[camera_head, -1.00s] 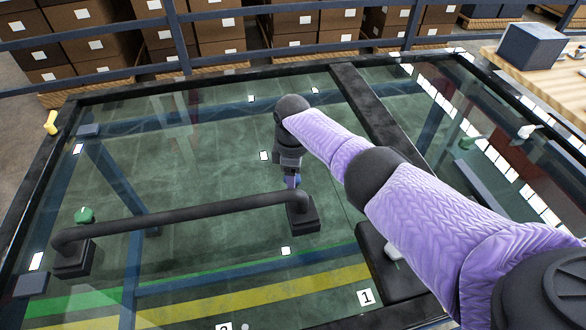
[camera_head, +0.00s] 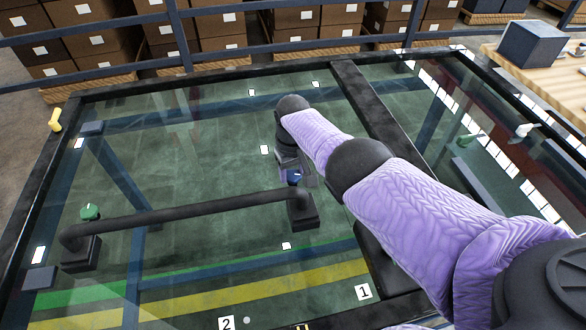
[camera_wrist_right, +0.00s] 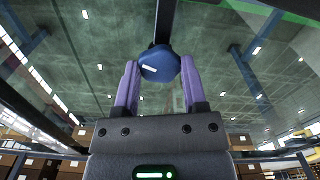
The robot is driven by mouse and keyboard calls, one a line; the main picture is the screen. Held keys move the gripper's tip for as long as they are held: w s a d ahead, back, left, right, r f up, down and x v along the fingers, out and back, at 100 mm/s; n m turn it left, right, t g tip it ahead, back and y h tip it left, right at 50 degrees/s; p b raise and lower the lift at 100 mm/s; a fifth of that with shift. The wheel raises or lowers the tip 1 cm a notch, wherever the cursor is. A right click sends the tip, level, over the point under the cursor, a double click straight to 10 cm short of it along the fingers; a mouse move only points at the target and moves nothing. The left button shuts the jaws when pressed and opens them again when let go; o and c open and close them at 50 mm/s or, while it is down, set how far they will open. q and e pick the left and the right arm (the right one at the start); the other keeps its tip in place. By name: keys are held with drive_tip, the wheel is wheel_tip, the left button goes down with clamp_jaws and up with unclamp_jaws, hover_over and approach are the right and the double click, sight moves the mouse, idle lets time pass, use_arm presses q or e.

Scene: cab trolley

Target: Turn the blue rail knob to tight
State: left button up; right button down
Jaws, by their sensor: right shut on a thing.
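My right gripper (camera_wrist_right: 159,72) is shut on the knob, one finger on each side. In the head view my right gripper (camera_head: 303,172) reaches the knob from the far side and is partly hidden by the rail's end. My left gripper is not in view.
A green knob (camera_head: 90,212) sits at the rail's left end. A yellow handle (camera_head: 55,120) and a white handle (camera_head: 525,130) are on the dark frame around the glass. Labels 1 (camera_head: 364,292) and 2 (camera_head: 227,323) are near the front. Boxes stand beyond a blue railing.

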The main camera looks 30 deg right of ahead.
drive_tip(key=m, duration=0.3)
drive_tip(key=shift+m, duration=0.3)
drive_tip(key=m, duration=0.3)
drive_tip(key=shift+w+r+m, duration=0.1)
drive_tip(key=shift+m, duration=0.2)
drive_tip(key=m, duration=0.3)
drive_tip(key=shift+m, duration=1.5)
drive_tip(key=shift+c, duration=0.7)
unclamp_jaws()
